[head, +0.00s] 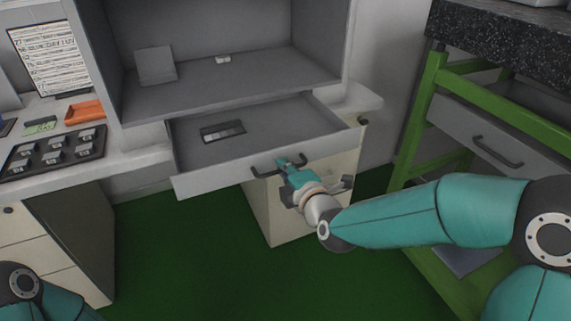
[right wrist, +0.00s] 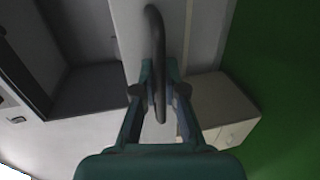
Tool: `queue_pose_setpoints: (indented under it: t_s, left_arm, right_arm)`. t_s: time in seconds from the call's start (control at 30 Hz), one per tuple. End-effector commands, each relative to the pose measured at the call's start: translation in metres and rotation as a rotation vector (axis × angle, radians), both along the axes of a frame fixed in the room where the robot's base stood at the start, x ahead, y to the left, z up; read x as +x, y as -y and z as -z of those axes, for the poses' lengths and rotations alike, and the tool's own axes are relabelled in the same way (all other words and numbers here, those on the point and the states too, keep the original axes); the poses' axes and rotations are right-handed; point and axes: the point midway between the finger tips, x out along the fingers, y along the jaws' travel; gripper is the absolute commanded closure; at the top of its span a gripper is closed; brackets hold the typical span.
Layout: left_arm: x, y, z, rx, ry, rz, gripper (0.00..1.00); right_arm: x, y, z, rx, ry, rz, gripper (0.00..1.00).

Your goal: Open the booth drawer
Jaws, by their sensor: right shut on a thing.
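The booth drawer (head: 215,174) is pulled out from under the grey booth (head: 225,92), and its inside shows. A flat dark-framed item (head: 222,131) lies on the drawer floor. The dark bar handle (head: 262,173) is on the drawer front. My right gripper (head: 284,163) is at the handle, shut on it. In the right wrist view the handle (right wrist: 155,40) runs down between the fingers of the right gripper (right wrist: 159,90). Of my left arm only a part shows at the lower left of the head view; its gripper is out of view.
A white cabinet (head: 262,215) stands below the drawer. On the right is a green-framed bench (head: 421,110) with its own grey drawer (head: 480,132). A dark tray (head: 52,153) and an orange item (head: 84,111) lie on the left counter. The green floor (head: 180,265) in front is clear.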

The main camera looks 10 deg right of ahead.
Motion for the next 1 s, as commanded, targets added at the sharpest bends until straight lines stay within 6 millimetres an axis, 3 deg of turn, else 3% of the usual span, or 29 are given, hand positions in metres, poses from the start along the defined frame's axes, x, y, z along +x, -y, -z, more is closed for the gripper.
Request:
queue_pose_setpoints:
  t_s: [0.37, 0.4, 0.53, 0.87, 1.0]
  left_arm:
    - [0.000, 0.000, 0.000, 0.000, 0.000, 0.000, 0.60]
    - [0.000, 0.000, 0.000, 0.000, 0.000, 0.000, 0.60]
    - [0.000, 0.000, 0.000, 0.000, 0.000, 0.000, 0.60]
    - [0.000, 0.000, 0.000, 0.000, 0.000, 0.000, 0.60]
    - [0.000, 0.000, 0.000, 0.000, 0.000, 0.000, 0.60]
  right_arm:
    - [-0.001, -0.005, 0.003, 0.004, -0.009, -0.008, 1.00]
    - [-0.001, -0.005, 0.003, 0.004, -0.010, -0.009, 0.85]
    - [-0.001, -0.007, 0.003, 0.003, -0.008, -0.012, 0.64]
    - [-0.002, -0.008, 0.001, 0.003, -0.005, -0.017, 0.64]
    - [-0.013, -0.006, -0.002, 0.003, -0.004, -0.017, 0.64]
